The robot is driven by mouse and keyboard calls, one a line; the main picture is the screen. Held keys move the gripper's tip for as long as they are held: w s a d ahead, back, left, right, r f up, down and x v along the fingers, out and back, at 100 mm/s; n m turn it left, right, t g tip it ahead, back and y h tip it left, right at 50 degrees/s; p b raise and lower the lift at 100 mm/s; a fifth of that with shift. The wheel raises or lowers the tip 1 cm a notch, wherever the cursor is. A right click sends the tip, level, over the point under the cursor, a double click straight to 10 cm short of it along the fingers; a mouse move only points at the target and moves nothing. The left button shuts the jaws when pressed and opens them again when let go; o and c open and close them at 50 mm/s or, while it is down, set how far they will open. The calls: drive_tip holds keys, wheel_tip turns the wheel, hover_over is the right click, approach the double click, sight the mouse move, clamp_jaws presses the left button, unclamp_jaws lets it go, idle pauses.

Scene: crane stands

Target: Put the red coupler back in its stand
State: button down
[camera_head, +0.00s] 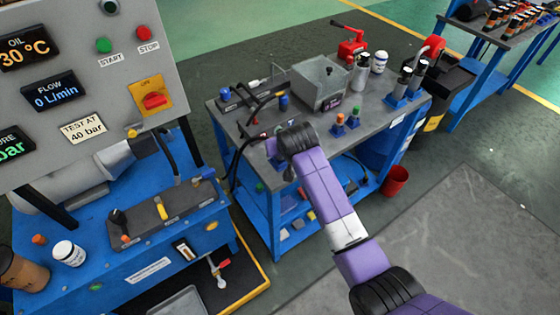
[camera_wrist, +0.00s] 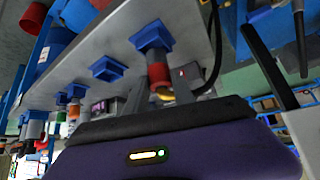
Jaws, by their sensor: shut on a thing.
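In the wrist view the scene looks turned over, with the bench top slanting across the upper left. My gripper (camera_wrist: 160,80) has a finger on each side of the red coupler (camera_wrist: 158,76) and is shut on it. The coupler shows a grey body, a red band and a yellowish end. Its grey end lines up with a blue square stand (camera_wrist: 150,36); I cannot tell whether it is fully seated or just in front. Another blue stand (camera_wrist: 108,68) beside it looks empty. In the head view my arm hides the gripper and coupler.
The grey bench (camera_head: 375,112) carries orange and green couplers (camera_head: 338,121) in blue stands, a grey tank (camera_head: 320,85), a red hand pump (camera_head: 351,42) and black hoses. A red bucket (camera_head: 395,180) stands on the floor. The control bench (camera_head: 150,270) is at left.

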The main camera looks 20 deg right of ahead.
drive_tip(key=shift+f+b, duration=0.7)
drive_tip(key=shift+f, duration=0.55)
drive_tip(key=c, duration=1)
unclamp_jaws()
drive_tip(key=p+v, duration=0.2)
drive_tip(key=shift+r+p, duration=0.15)
drive_tip(key=shift+p, duration=0.15)
drive_tip(key=p+v, duration=0.3)
drive_tip(key=shift+s, duration=0.1)
drive_tip(key=v, duration=0.7)
drive_tip(key=shift+s+r, duration=0.15)
drive_tip(key=shift+s, duration=0.05)
